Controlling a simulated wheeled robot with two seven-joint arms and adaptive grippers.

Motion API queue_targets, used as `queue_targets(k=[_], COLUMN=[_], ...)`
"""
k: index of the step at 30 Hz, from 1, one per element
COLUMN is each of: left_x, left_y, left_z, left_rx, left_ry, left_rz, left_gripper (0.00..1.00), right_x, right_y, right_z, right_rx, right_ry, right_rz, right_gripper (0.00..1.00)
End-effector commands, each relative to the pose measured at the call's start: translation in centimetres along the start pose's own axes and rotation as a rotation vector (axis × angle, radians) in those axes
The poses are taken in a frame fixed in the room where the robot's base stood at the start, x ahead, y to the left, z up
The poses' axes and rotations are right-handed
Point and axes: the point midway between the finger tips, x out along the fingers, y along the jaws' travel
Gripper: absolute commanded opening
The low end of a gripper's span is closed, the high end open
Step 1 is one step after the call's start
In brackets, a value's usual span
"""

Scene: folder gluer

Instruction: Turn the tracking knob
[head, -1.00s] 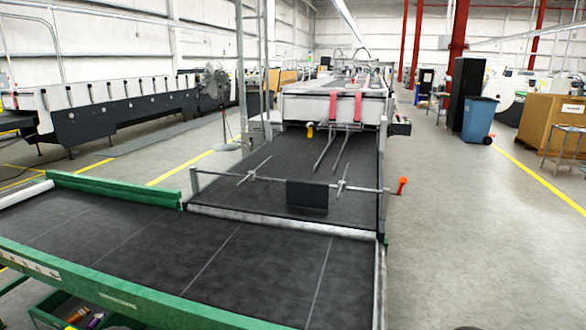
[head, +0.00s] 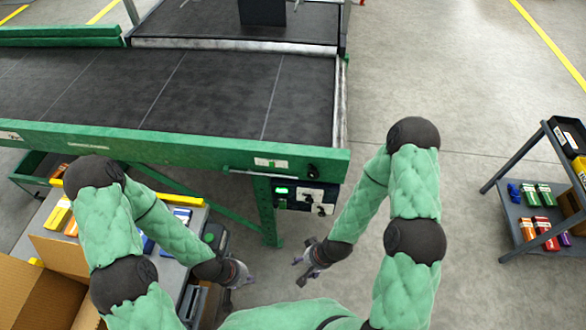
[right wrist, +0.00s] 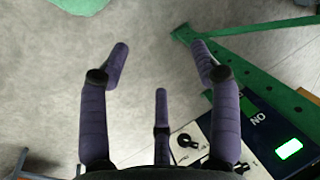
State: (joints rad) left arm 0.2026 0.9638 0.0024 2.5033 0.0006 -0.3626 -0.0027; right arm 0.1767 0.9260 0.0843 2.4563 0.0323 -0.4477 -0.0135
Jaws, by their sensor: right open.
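A control panel (head: 297,195) hangs under the right end of the green conveyor rail, with a lit green display and small dark knobs on white plates. A round black knob (head: 313,170) sits on the rail just above. I cannot read which is the tracking knob. The right wrist view shows the panel's lit display (right wrist: 289,149) and a black knob (right wrist: 187,141) on a white plate, partly behind a finger. My right gripper (head: 303,267) is open and empty, below the panel and apart from it. My left gripper (head: 247,277) is further left; its fingers are too small to judge.
The green rail (head: 170,142) and a green leg (head: 266,212) border the conveyor's near side. A grey table with colored boxes and a cardboard box (head: 30,290) stands at lower left. A dark cart (head: 515,205) with small boxes stands at right. The floor between is clear.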

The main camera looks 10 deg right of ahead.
Motion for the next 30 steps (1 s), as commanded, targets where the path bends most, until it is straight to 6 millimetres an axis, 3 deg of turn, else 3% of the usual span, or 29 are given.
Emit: queue_targets(k=[8, 15, 22, 30], left_x=[-0.2, -0.4, -0.6, -0.7], left_y=[0.1, 0.1, 0.2, 0.3], left_z=[0.0, 0.0, 0.0, 0.0], left_rx=[0.000, 0.000, 0.000, 0.000], left_ry=[0.000, 0.000, 0.000, 0.000], left_rz=[0.000, 0.000, 0.000, 0.000], left_gripper=[0.00, 0.00, 0.00, 0.00], right_x=[-0.9, -4.4, -9.7, -15.3], right_y=[-2.1, -3.7, -5.1, -6.0], right_z=[-7.8, -12.6, -14.2, -12.8], right_rx=[-0.049, -0.100, -0.151, -0.197], right_ry=[0.396, 0.763, 1.115, 1.435], right_rz=[0.057, 0.126, 0.204, 0.286], right_gripper=[0.63, 0.63, 0.63, 0.63])
